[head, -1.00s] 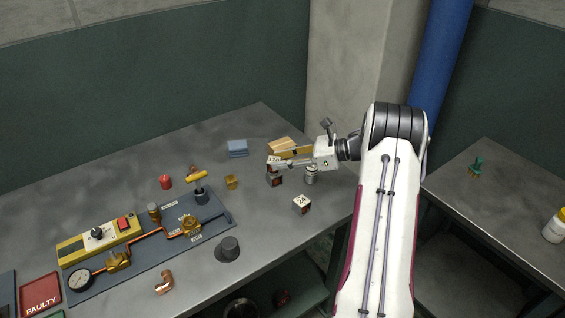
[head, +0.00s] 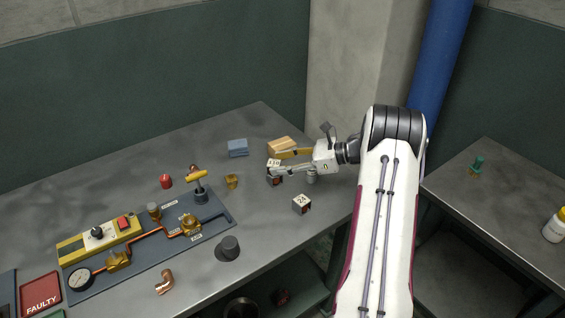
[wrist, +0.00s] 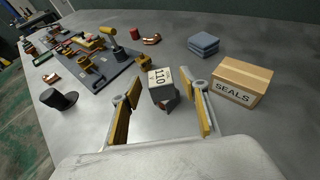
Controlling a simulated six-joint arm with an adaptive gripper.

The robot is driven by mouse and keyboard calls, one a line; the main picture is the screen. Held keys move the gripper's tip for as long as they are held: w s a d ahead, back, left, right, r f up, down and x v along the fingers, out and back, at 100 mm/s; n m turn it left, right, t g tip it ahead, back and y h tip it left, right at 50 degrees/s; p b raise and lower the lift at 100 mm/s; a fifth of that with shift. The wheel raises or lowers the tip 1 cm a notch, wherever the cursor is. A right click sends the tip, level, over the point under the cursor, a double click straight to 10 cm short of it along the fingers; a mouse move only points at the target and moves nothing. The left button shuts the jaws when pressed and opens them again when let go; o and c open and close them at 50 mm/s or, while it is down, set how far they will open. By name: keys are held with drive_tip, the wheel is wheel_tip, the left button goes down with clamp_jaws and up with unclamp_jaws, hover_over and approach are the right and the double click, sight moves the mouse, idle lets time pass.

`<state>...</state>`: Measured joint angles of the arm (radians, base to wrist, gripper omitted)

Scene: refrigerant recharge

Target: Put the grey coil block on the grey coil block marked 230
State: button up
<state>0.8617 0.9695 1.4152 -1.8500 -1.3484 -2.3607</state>
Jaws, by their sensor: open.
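A grey coil block with a white top marked 110 (wrist: 160,77) stands between the fingers of my gripper (wrist: 163,92) in the wrist view. Gaps show on both sides, so the gripper is open around it. In the head view the 110 block (head: 273,163) appears to rest on a second dark block (head: 275,181) with a reddish side. That lower block's mark is hidden, so I cannot read 230. My gripper (head: 277,163) reaches in from the right. Another grey block, marked 24 (head: 302,204), stands apart, nearer the front edge.
A SEALS box (wrist: 240,82) stands close beside the right finger in the wrist view. Blue pads (head: 237,148) lie behind. The valve panel (head: 150,262), a black knob-like part (head: 229,248) and a copper elbow (head: 164,281) lie left.

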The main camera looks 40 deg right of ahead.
drive_tip(key=shift+r, duration=0.2)
drive_tip(key=v, duration=1.2)
idle(0.4)
drive_tip(key=w+a+r+m+t+h, duration=0.2)
drive_tip(key=w+r+m+h, duration=0.25)
drive_tip(key=w+r, duration=0.35)
drive_tip(key=w+a+r+m+t+h, duration=0.25)
drive_tip(key=w+r+m, duration=0.3)
drive_tip(key=r, duration=0.45)
drive_tip(key=s+a+r+m+h, duration=0.3)
drive_tip(key=a+r+m+h, duration=0.3)
drive_tip(key=r+m, duration=0.6)
drive_tip(key=s+a+f+m+g+y, duration=0.1)
drive_tip(key=s+a+f+m+g, duration=0.2)
drive_tip(key=s, duration=0.9)
drive_tip(key=s+a+f+m+g+y, duration=0.1)
drive_tip(key=s+a+f+m+g, duration=0.2)
drive_tip(key=s+a+f+m, duration=0.5)
drive_tip(key=s+a+f+m+g+y, duration=0.1)
drive_tip(key=s+a+f+m+g, duration=0.2)
drive_tip(key=s+a+f+m, duration=0.3)
drive_tip(key=s+a+m, duration=0.5)
drive_tip(key=s+a, duration=0.4)
drive_tip(key=s, duration=0.2)
drive_tip(key=shift+s+m, duration=0.3)
